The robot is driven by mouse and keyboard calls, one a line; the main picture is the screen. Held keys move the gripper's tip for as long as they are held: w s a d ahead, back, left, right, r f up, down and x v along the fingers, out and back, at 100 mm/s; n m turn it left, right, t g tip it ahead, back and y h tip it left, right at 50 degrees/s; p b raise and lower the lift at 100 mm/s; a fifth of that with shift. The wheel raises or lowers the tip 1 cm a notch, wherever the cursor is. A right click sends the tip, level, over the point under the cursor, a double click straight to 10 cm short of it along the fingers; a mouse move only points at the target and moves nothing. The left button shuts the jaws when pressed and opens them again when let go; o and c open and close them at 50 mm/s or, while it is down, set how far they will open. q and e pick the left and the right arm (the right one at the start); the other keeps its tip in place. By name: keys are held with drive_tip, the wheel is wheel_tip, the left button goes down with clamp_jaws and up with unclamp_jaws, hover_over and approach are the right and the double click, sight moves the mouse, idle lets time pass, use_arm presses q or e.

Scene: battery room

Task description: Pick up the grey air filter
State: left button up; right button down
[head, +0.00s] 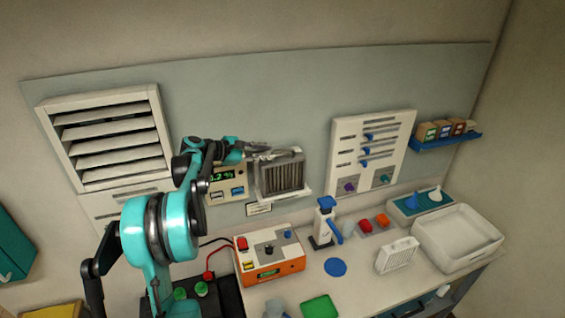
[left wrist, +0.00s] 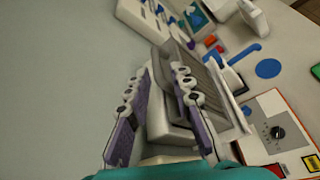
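The grey air filter (head: 284,176) is a ribbed panel in a pale holder on the wall, above the bench. In the left wrist view it shows as a grey slatted face (left wrist: 215,85), partly hidden by one of my fingers. My left gripper (head: 262,152) is at the filter's upper left edge in the head view. In the left wrist view my left gripper (left wrist: 157,85) has its two fingers apart, with a pale block behind the gap. I cannot tell whether the fingers touch the filter. My right gripper is not in view.
A display box (head: 226,183) is left of the filter. An orange-and-white tester (head: 268,258) stands on the bench below. A louvred vent (head: 108,137) is on the wall at left.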

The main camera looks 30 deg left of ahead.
sight(278, 151)
use_arm(q)
drive_tip(key=shift+w+a+r, duration=0.2)
drive_tip(key=shift+a, duration=0.15)
drive_tip(key=shift+w+d+f, duration=0.1)
drive_tip(key=shift+w+d, duration=0.05)
drive_tip(key=shift+w, duration=0.15)
drive_tip(key=x, duration=0.2)
drive_tip(key=shift+w+d+f+p, duration=0.1)
drive_tip(key=shift+w+f+p, duration=0.1)
drive_tip(key=shift+p, duration=0.2)
drive_tip(key=p+x, duration=0.1)
drive_tip(key=x, duration=0.2)
drive_tip(key=shift+w+d+f, duration=0.3)
drive_tip(key=shift+w+f, duration=0.05)
drive_tip(key=shift+w, duration=0.15)
drive_tip(key=shift+s, duration=0.15)
clamp_jaws()
